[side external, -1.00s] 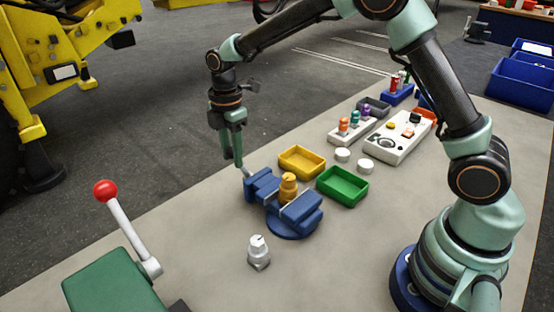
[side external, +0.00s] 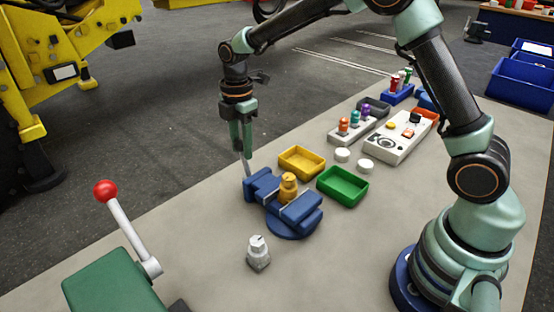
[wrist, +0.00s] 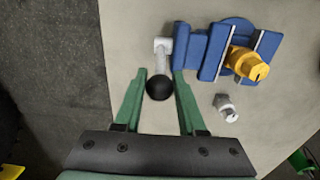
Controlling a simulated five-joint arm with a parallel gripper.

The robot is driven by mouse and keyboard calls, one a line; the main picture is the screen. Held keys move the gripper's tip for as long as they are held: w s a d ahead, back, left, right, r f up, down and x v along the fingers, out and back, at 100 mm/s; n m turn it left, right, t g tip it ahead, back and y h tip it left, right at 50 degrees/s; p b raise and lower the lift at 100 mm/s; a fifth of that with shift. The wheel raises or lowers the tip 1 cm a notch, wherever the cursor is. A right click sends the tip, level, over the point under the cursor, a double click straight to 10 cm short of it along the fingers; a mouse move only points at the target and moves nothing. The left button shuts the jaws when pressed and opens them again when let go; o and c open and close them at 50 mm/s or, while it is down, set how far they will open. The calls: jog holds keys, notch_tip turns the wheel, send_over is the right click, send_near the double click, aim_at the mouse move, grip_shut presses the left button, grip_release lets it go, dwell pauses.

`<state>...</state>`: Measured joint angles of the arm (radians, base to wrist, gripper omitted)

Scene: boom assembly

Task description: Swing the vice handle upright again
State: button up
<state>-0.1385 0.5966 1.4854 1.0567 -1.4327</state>
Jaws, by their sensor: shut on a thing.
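The blue vice (side external: 292,222) stands on the grey bench with a yellow fitting (side external: 288,187) between its jaws; both also show in the wrist view, the vice (wrist: 211,52) and the fitting (wrist: 247,64). The vice handle (wrist: 163,58) is a light grey bar with a black ball end (wrist: 159,88). My gripper (wrist: 159,78) has its fingers on either side of the ball and is shut on the handle. In the side view my gripper (side external: 246,154) is above the vice's far left end. The handle (side external: 247,170) rises steeply there, close to upright, its ball hidden by the fingers.
A silver fitting (side external: 258,252) stands in front of the vice. A yellow tray (side external: 302,161) and a green tray (side external: 343,187) lie behind and to the right, near two white discs (side external: 342,155). A red-knobbed lever (side external: 106,191) stands at front left. The bench left of the vice is clear.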

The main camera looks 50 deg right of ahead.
jog(key=shift+s+d+f, duration=0.1)
jog(key=shift+s+d, duration=0.1)
jog(key=shift+d, duration=0.75)
jog(key=o, duration=0.8)
jog(key=shift+w, duration=0.1)
jog(key=shift+r, duration=0.65)
notch_tip(320, 180, up, 7)
jog(key=shift+f, duration=0.1)
